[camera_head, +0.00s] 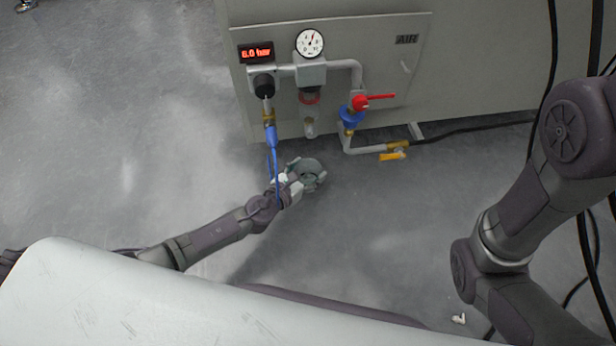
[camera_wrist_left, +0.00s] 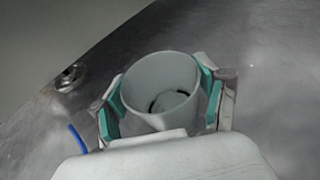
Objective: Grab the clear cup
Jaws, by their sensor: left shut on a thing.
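The clear cup (camera_wrist_left: 150,68) is a pale, see-through round cup with its open mouth facing the left wrist camera. It sits between the green-padded fingers of my left gripper (camera_wrist_left: 160,95), which is shut on its sides. In the head view the cup (camera_head: 311,166) looks grey and round, held in my left gripper (camera_head: 307,172) below the air panel. Part of the cup's lower side is hidden behind the gripper body in the wrist view. My right arm shows at the right of the head view, but its gripper is out of the picture.
A blue hose (camera_head: 271,135) hangs close to my left gripper. A small white fitting (camera_head: 459,319) lies on the floor.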

